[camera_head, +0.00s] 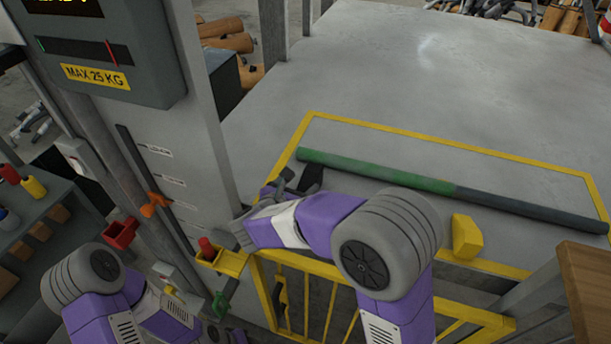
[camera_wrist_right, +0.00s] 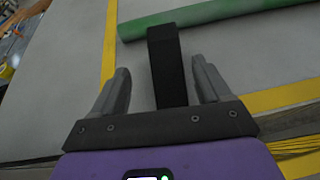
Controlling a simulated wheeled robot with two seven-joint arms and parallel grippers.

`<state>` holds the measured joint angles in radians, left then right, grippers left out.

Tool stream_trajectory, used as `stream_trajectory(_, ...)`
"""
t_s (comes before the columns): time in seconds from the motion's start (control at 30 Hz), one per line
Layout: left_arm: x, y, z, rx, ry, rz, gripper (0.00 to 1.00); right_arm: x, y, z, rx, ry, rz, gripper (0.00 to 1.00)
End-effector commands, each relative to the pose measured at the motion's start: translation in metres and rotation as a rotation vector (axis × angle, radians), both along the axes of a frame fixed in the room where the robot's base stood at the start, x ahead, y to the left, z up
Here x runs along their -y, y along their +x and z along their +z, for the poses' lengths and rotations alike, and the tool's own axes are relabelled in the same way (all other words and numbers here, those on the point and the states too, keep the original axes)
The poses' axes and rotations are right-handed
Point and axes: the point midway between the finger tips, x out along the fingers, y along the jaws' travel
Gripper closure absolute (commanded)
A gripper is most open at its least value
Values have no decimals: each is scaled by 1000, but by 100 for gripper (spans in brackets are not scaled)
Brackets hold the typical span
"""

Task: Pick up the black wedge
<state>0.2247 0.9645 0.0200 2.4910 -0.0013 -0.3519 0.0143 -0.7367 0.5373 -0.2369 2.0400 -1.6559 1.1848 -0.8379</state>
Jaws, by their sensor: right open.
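The black wedge (camera_wrist_right: 168,65) is a dark, narrow block lying on the grey tabletop beside the green part of a long bar. In the head view a small part of the wedge (camera_head: 312,178) shows behind my right gripper (camera_head: 287,184). In the right wrist view my right gripper (camera_wrist_right: 161,86) is open, with the wedge's near part between its two fingers and a visible gap on each side. My left arm is low at the left of the head view; its jaws are not clear there.
The long green and dark bar (camera_head: 375,172) lies across the table (camera_head: 430,75) inside a yellow outline. A yellow wedge (camera_head: 467,237) sits at the near edge. A grey column with a scale display (camera_head: 105,45) and a yellow holder (camera_head: 222,261) stand left. The table's far part is clear.

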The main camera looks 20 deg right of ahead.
Motion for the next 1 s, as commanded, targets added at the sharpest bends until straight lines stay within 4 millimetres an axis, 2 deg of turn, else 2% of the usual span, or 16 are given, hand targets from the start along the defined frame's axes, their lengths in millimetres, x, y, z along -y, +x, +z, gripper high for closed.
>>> stream_trajectory(0.4, 0, 0, -2, 0, 0, 0, 57, 38, 38, -16, -1, -1, -3, 23)
stream_trajectory(0.7, 0, 0, -2, 1, 0, 0, 57, 42, 43, -18, 1, 0, 1, 23)
stream_trajectory(0.77, 0, 0, -2, 1, 0, 0, 57, 41, 43, -18, 1, -1, 0, 30)
stream_trajectory(1.0, 0, 0, -2, 1, 0, 0, 57, 41, 43, -18, 1, -1, 0, 66)
